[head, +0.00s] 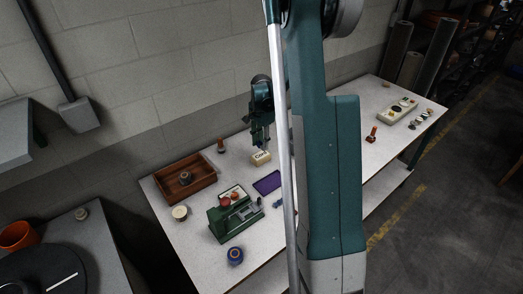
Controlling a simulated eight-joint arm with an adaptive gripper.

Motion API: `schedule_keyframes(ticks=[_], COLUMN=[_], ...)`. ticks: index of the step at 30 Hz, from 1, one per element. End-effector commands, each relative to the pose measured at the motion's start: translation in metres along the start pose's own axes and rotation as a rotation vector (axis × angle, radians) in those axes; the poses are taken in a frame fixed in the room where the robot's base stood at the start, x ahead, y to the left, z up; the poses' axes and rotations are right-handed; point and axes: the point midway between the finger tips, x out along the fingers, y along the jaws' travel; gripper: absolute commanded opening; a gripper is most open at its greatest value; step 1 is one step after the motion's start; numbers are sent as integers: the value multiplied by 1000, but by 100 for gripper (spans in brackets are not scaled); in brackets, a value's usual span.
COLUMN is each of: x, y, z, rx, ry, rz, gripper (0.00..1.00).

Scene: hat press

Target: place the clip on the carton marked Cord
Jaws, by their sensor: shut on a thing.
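The carton (261,158) is a small cream box with dark lettering on its front, too small here to read for certain. It stands upright on the white table, towards the wall. My gripper (262,143) points down just above the carton, with its fingertips close to the carton's top. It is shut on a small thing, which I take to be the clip. The clip itself cannot be made out between the fingers, and I cannot tell whether it touches the carton.
A wooden tray (203,180) and a green press (234,220) stand to the left, with a purple mat (267,183) in front of the carton. A blue roll (235,256) lies near the front edge. My arm hides the table's middle.

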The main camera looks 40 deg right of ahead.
Motion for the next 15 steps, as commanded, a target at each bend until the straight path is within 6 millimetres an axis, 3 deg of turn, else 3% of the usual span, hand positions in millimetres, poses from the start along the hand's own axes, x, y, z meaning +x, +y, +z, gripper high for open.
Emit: schedule_keyframes(ticks=[15], x=[10], y=[0], z=[0], rx=[0], ry=[0], rz=[0], gripper=[18])
